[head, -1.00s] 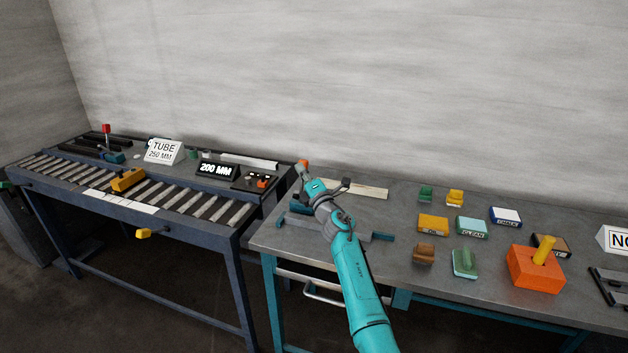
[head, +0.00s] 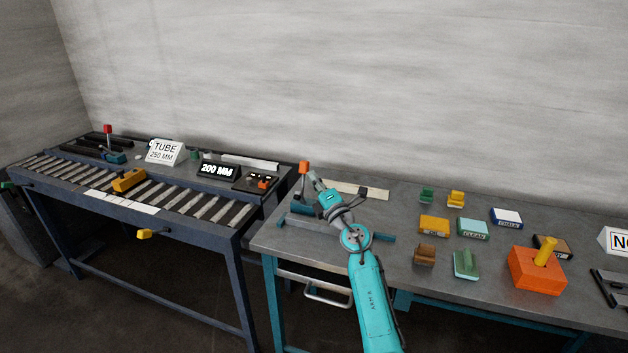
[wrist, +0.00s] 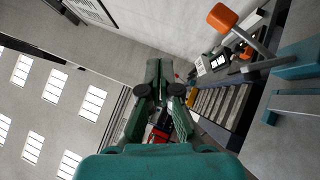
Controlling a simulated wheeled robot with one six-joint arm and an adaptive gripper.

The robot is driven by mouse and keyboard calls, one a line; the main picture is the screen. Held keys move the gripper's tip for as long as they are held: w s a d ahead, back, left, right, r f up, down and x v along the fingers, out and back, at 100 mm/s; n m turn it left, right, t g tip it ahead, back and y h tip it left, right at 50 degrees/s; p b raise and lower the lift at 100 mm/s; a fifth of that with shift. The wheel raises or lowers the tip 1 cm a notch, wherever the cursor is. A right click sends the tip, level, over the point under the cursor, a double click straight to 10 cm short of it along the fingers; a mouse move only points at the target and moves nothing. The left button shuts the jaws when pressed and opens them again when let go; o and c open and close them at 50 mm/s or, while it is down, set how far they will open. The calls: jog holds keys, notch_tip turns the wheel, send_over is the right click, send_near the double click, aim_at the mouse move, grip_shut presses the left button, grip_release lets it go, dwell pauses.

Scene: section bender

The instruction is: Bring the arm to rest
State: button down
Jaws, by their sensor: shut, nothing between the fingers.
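My arm is teal and reaches up from the bottom of the head view over the left part of the grey workbench (head: 400,265). My gripper (head: 313,179) is at its upper end, near an orange-topped post (head: 303,168) at the bench's left back. In the head view the fingers are too small to make out clearly. In the wrist view my gripper (wrist: 160,68) shows its dark fingers shut and empty. The wrist camera looks out tilted across the room, with windows at the left and the roller table at the right.
The roller table (head: 190,230) with a 200 MM display (head: 217,170) and a TUBE 250 MM sign (head: 165,151) stands left. On the bench's right are small coloured blocks, labelled boxes and an orange block (head: 537,270) with a yellow peg. A teal-ended fixture lies under my arm.

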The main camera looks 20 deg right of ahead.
jog(key=s+a+f+m+h, duration=0.15)
jog(key=s+f+m, duration=0.25)
jog(key=s+f, duration=0.6)
jog(key=s+a+f+m+g, duration=0.1)
jog(key=s+a+f+m, duration=0.15)
jog(key=s+f, duration=0.7)
jog(key=s+a+f+m, duration=0.1)
jog(key=s+f+m, duration=0.4)
jog(key=s, duration=1)
jog(key=s+f+m+g+h, duration=0.15)
jog(key=s+m, duration=0.45)
jog(key=s, duration=1.5)
jog(key=s+r+m+g, duration=0.2)
jog(key=s+r+m, duration=0.1)
jog(key=s, duration=0.5)
jog(key=s+r+m+g+h, duration=0.1)
jog(key=s+r+m, duration=0.2)
jog(key=s, duration=0.5)
jog(key=shift+s+d+r+g, duration=0.25)
jog(key=shift+d+r+g, duration=0.15)
jog(key=shift+r, duration=0.15)
